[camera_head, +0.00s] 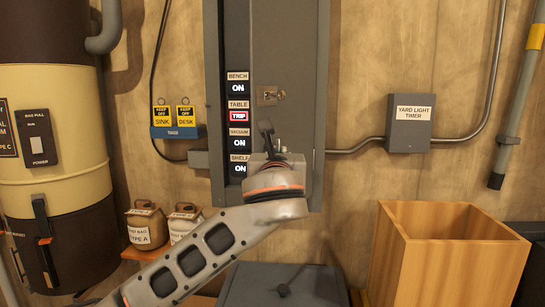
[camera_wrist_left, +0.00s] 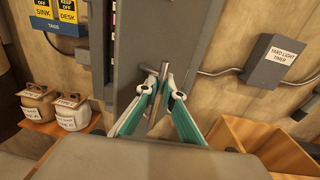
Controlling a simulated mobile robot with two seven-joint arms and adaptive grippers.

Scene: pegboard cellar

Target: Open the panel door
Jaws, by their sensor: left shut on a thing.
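The grey panel (camera_head: 213,60) is mounted on the wall in the middle of the head view. Its flat grey door (camera_head: 290,40) carries a small metal latch plate (camera_head: 268,95). A dark strip with breaker labels (camera_head: 238,102) shows along the door's left side; TABLE reads TRIP and the others read ON. My left gripper (camera_head: 266,136) is in front of the door's lower part. My right gripper is not in view.
A yard light timer box (camera_head: 409,122) with conduit is right of the panel. Below it stands an open wooden bin (camera_head: 421,265). Keep-off tags (camera_head: 174,132), two jugs (camera_head: 147,226) and a large cylinder (camera_head: 50,130) are at left. A dark grey box (camera_head: 250,285) is below.

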